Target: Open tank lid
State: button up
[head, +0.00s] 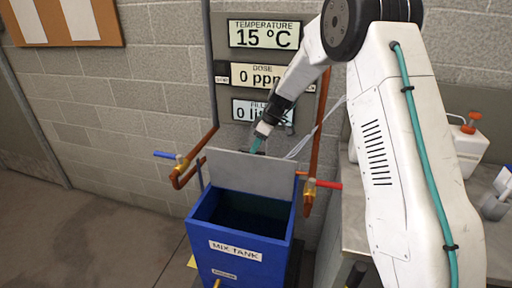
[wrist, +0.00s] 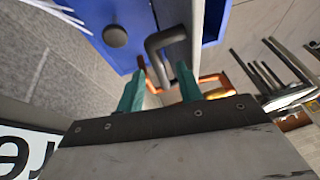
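The blue mix tank (head: 240,245) stands on the floor in the head view, and its dark interior shows from above. Its grey lid (head: 237,177) stands roughly upright at the back edge of the tank. My gripper (head: 255,146) is at the lid's top edge, with teal fingers pointing down. In the wrist view, a dark grey bent handle (wrist: 165,42) reaches between the fingertips of my gripper (wrist: 161,70). The fingers are apart, with space visible beside the handle. Contact with the handle is unclear. Part of the blue tank (wrist: 87,14) also shows there.
Copper pipes with a blue lever (head: 165,155) and a red lever (head: 326,184) flank the lid. A display panel (head: 222,85) is on the wall behind. A counter (head: 352,205) with bottles is at right. Open floor (head: 100,240) lies left of the tank.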

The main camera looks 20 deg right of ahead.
jog(key=shift+a+f, duration=0.2)
jog(key=shift+f, duration=0.15)
grip_shut()
jog(key=w+d, duration=0.2)
jog(key=w, duration=0.1)
jog(key=shift+f, duration=0.35)
grip_release()
